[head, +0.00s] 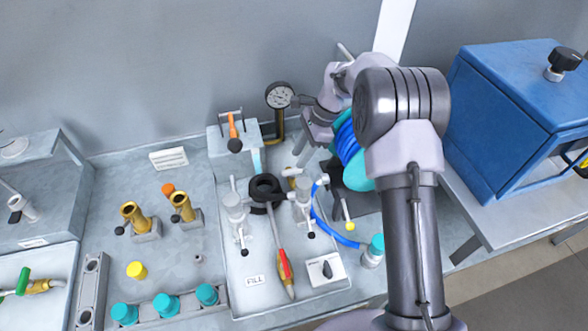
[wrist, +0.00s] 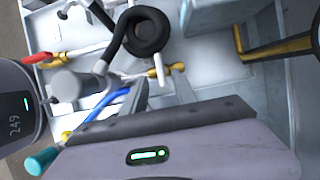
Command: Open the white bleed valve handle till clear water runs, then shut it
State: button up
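A small brass valve with a white handle (wrist: 156,68) sits on the white tray, beside a black coiled hose. It shows small and partly crowded by other fittings in the head view (head: 291,172). My gripper (wrist: 160,84) has its two grey fingers apart in the wrist view, one on each side of the handle's near end in the picture. I cannot tell the height between them, and no touch shows. In the head view my gripper (head: 306,153) points down just behind and right of the valve. No running water is visible.
A pressure gauge (head: 279,96) stands behind. A blue hose reel (head: 348,143) is partly hidden by my arm. A blue cabinet (head: 508,90) stands right.

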aim_at(292, 169)
jog(key=b+x, duration=0.1)
jog(key=x, duration=0.4)
jog(key=shift+a+f, duration=0.1)
jog(key=shift+c, duration=0.2)
grip_shut()
